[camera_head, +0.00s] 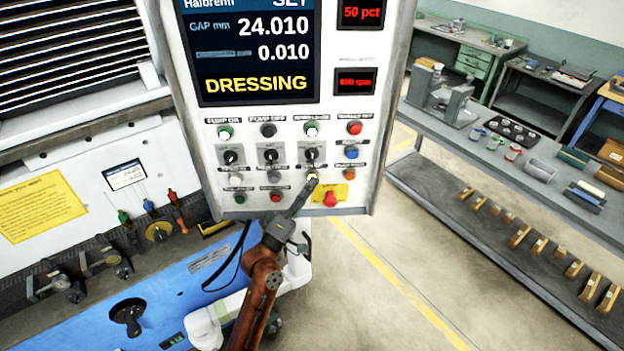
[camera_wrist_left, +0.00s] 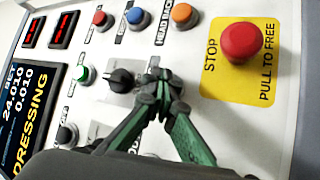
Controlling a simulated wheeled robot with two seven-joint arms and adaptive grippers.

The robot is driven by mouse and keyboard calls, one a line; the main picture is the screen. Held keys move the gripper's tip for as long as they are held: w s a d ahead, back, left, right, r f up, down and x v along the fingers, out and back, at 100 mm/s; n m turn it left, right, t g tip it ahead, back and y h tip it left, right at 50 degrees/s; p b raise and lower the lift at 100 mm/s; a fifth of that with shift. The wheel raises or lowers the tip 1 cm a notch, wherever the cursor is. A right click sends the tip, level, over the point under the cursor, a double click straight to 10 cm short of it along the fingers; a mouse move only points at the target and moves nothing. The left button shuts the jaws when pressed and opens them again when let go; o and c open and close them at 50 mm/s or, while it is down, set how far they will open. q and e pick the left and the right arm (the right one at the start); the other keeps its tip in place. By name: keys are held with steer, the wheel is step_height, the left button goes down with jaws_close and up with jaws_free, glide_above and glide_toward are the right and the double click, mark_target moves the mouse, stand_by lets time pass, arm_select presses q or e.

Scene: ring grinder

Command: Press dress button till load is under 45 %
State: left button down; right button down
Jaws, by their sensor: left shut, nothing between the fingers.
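The control panel (camera_head: 290,130) fills the upper middle of the head view. Its screen (camera_head: 258,50) reads DRESSING, 24.010 and 0.010. A red readout (camera_head: 361,13) at its top right shows 50 pct. I cannot read that button's label. In the left wrist view, the shut fingertips (camera_wrist_left: 161,84) are close over the panel and hide what lies under them. My right gripper is not in view.
A red stop button (camera_head: 330,199) on a yellow plate is just right of the fingertips; it is large in the left wrist view (camera_wrist_left: 240,42). A black knob (camera_head: 312,155) sits just above. A grey bench (camera_head: 480,150) stands at the right.

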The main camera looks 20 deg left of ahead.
arm_select(q)
steer(key=shift+s, duration=0.1)
steer(key=shift+s+d+p, duration=0.25)
steer(key=shift+s+p, duration=0.1)
steer(key=shift+s, duration=0.45)
steer(key=s, duration=0.1)
steer(key=s+d+p, duration=0.1)
steer(key=s, duration=0.2)
steer(key=shift+s+d, duration=0.3)
steer(key=shift+s, duration=0.05)
stand_by(0.6)
